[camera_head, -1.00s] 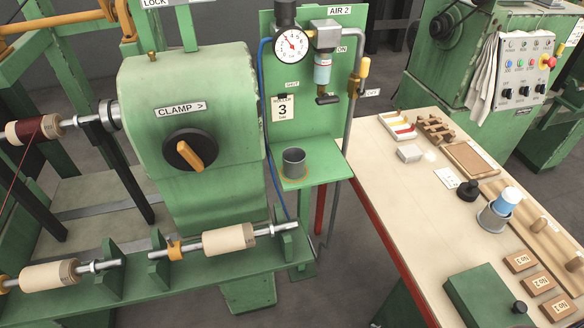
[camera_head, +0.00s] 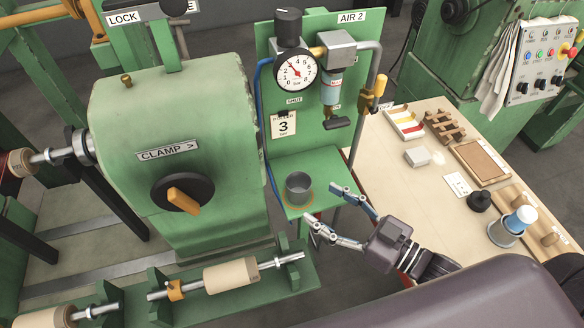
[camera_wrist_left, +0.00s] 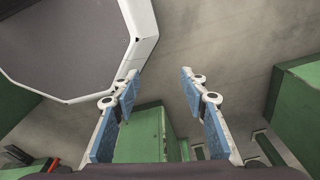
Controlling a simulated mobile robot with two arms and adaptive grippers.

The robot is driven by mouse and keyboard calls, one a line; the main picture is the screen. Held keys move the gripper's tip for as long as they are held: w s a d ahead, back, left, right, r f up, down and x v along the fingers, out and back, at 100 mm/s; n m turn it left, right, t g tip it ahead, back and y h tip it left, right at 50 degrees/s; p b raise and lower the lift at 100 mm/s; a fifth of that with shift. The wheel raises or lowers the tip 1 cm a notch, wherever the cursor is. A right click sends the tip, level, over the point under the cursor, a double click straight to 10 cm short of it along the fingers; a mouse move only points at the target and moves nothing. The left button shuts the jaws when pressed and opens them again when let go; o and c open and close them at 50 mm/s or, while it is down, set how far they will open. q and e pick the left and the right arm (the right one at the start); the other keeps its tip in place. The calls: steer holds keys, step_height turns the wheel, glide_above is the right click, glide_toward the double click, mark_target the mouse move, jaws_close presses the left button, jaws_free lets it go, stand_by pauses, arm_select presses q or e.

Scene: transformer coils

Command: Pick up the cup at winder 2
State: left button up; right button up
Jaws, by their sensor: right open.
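A grey metal cup (camera_head: 299,188) stands upright on the small green shelf (camera_head: 325,163) under the AIR 2 panel, inside an orange ring mark. My right gripper (camera_head: 322,203) is open, with its fingers pointing left toward the cup. One fingertip is just right of the cup and the other is at its lower right, near the shelf's front edge. Nothing is between the fingers. I cannot tell whether they touch the cup. My left gripper (camera_wrist_left: 158,78) shows only in the left wrist view, open and empty, away from the cup.
The gauge (camera_head: 297,70) and a yellow-handled valve (camera_head: 378,92) are above the shelf. The green clamp housing (camera_head: 175,150) stands close on the left. A bench (camera_head: 400,180) at right holds a second grey cup (camera_head: 502,232) with a blue-and-white item inside.

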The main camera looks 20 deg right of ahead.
mark_target(308, 194)
steer(key=shift+w+a+f, duration=0.1)
steer(key=shift+w+a, duration=0.05)
steer(key=shift+w, duration=0.45)
steer(key=shift+w+a, duration=0.1)
steer(key=shift+w, duration=0.5)
steer(key=shift+w+a, duration=0.2)
steer(key=shift+w+a+p, duration=0.55)
steer(key=shift+a+p, duration=0.05)
steer(key=shift+a, duration=0.05)
steer(key=shift+f+p+x, duration=0.15)
steer(key=shift+p+x, duration=0.15)
steer(key=shift+x, duration=0.7)
steer(key=shift+f+p+x, duration=0.2)
steer(key=shift+p+x, duration=0.05)
steer(key=shift+x, duration=0.7)
steer(key=c, duration=1.2)
arm_select(q)
steer(key=shift+s+r, duration=0.25)
steer(key=shift+r, duration=0.3)
steer(key=shift+s+r, duration=0.25)
steer(key=shift+r, duration=0.25)
arm_select(e)
steer(key=shift+c, duration=0.2)
steer(key=shift+r, duration=0.15)
